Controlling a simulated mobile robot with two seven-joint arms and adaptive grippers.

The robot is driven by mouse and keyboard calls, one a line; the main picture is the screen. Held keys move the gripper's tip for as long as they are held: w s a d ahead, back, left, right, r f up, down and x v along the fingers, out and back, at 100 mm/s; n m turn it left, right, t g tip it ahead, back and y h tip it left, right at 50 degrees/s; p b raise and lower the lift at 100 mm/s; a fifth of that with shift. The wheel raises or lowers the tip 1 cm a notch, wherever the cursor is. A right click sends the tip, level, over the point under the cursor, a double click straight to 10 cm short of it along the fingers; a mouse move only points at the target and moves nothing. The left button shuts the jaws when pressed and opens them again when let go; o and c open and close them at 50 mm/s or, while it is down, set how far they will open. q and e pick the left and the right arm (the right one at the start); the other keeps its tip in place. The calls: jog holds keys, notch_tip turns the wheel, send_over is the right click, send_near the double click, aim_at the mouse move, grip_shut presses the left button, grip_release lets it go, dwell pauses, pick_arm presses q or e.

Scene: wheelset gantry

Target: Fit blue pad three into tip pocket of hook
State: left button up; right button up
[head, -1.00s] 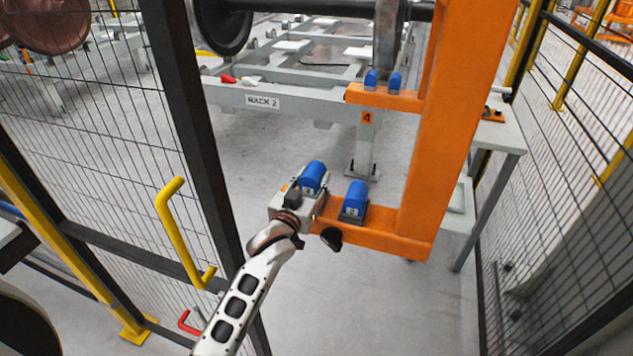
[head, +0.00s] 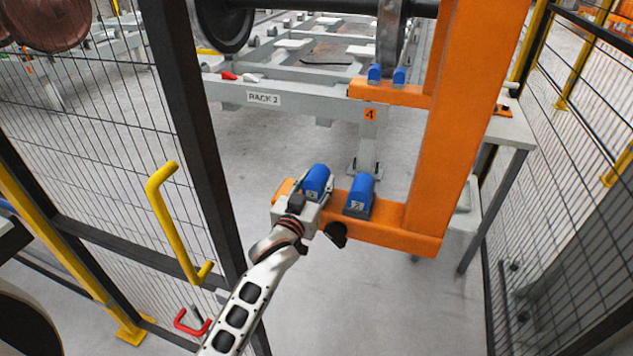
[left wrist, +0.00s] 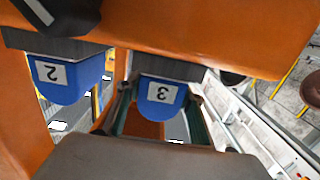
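Blue pad three (head: 317,180) is at the tip end of the orange hook's lower arm (head: 392,233). My left gripper (head: 314,190) has its fingers around it. In the left wrist view, pad three (left wrist: 160,92), labelled 3 and inverted, sits between the two fingers of my left gripper (left wrist: 158,108). Its dark base is close against the orange hook (left wrist: 225,32). The pocket is hidden, so I cannot tell whether the base is fully seated. Blue pad two (head: 359,193) stands beside it on the arm, and also shows in the left wrist view (left wrist: 70,82). My right gripper is not in view.
The hook's orange column (head: 455,120) rises at the right of the pads. An upper orange arm (head: 390,92) carries two small blue pads. A mesh fence with a yellow handle (head: 165,215) stands left of my arm. A grey table (head: 510,135) is behind right.

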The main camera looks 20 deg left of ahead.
pick_arm(q)
jog(key=shift+o, duration=1.3)
jog(key=shift+r, duration=0.1)
jog(key=s, duration=1.2)
jog(key=shift+a+r, duration=0.2)
jog(key=shift+r, duration=0.15)
